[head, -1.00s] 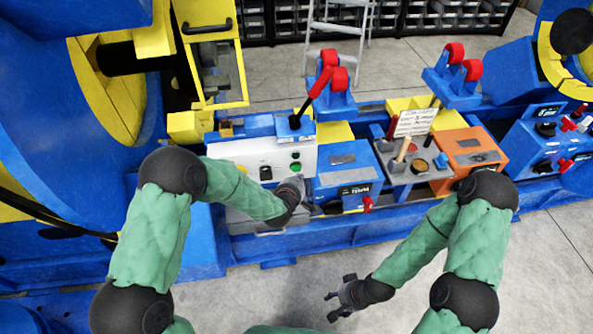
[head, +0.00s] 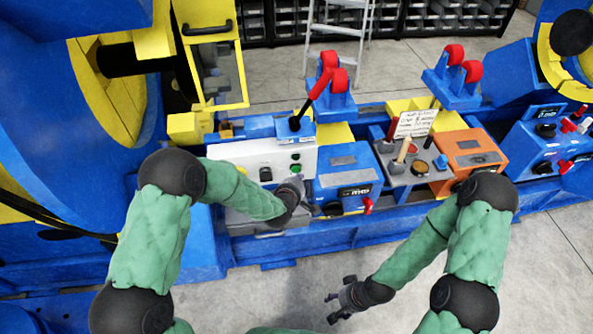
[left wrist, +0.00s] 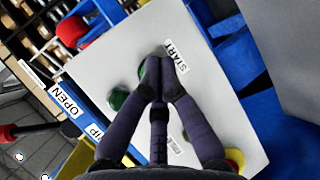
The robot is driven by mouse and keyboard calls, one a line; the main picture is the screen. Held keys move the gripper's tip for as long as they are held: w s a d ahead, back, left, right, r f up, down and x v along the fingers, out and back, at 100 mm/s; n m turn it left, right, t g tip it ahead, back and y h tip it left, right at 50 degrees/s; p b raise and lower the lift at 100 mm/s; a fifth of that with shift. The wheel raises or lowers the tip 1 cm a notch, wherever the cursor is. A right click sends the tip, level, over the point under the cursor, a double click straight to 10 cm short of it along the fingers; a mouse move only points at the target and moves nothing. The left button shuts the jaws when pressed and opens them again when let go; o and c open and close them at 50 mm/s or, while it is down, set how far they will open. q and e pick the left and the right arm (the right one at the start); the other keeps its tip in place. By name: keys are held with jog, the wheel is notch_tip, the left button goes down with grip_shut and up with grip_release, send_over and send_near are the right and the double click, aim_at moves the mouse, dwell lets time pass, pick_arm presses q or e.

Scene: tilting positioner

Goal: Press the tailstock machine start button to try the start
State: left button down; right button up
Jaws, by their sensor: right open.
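The white control box (head: 235,152) stands at the left of the blue machine bed in the head view. Its green button (head: 295,168) shows just above my left gripper (head: 309,203). In the left wrist view, my left gripper (left wrist: 160,62) is shut and empty, its fingertips over the white panel (left wrist: 95,65) beside the START label (left wrist: 178,58). A green button (left wrist: 143,70) there is partly hidden behind the fingers; another green part (left wrist: 117,98) lies left of it. I cannot tell whether the fingertips touch the panel. My right gripper (head: 334,307) is open and empty above the floor.
Right of the white box are a blue box (head: 348,165) with a red knob, a grey panel with a small lever, and an orange box (head: 470,150). A red-handled lever (head: 318,85) stands behind the white box. The floor in front is clear.

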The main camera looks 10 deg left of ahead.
pick_arm(q)
jog(key=shift+w, duration=0.15)
dwell(0.4)
jog(key=shift+w+a+b, duration=0.1)
jog(key=shift+w+b, duration=0.2)
jog(key=shift+b, duration=0.05)
jog(key=shift+w+a, duration=0.15)
jog(key=shift+w, duration=0.25)
dwell(0.9)
jog(key=shift+s, duration=0.1)
jog(key=shift+s+d, duration=0.25)
jog(key=shift+s, duration=0.5)
jog(key=shift+s, duration=0.1)
jog(key=s, duration=0.2)
jog(key=s+d, duration=0.1)
jog(key=s, duration=0.1)
jog(key=shift+s+d, duration=0.2)
jog(key=shift+s, duration=0.1)
dwell(0.7)
